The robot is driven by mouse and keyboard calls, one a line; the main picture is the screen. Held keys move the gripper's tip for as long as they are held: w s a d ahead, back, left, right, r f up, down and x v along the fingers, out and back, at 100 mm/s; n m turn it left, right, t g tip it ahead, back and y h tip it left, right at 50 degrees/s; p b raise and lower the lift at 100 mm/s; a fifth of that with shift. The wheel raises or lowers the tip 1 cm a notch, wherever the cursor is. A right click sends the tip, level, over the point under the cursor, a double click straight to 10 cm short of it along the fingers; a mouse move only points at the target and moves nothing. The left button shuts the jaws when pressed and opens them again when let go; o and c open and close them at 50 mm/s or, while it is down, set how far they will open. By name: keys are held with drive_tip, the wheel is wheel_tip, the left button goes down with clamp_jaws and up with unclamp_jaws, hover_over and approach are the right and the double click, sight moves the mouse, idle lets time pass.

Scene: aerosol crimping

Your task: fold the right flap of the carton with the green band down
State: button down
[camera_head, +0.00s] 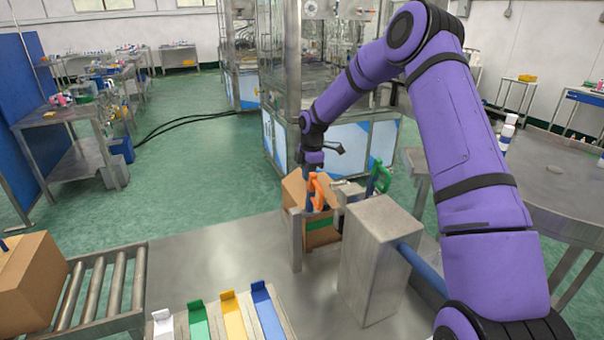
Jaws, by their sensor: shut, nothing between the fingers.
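The carton with the green band (322,225) stands upright on the steel table, partly hidden by metal posts and a grey steel block. Its brown left flap (293,188) stands raised. The right flap is hard to make out behind an orange part and the steel block, so I cannot tell its angle. My gripper (314,170) reaches down from the purple arm over the carton's top. It is shut with nothing in it. Its fingertips are small and partly hidden by the orange part, so I cannot tell whether they touch the carton.
The grey steel block (372,250) stands close in front at right. A roller conveyor (105,290) with another carton (30,280) lies at left. Coloured trays (233,315) lie at the front.

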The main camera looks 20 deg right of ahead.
drive_tip(key=shift+d+f+y, duration=0.95)
drive_tip(key=shift+f+y, duration=0.2)
drive_tip(key=shift+y, duration=0.15)
drive_tip(key=shift+d+f+y, duration=0.95)
drive_tip(key=shift+f+y, duration=0.15)
drive_tip(key=shift+y, duration=0.2)
drive_tip(key=shift+r, duration=0.15)
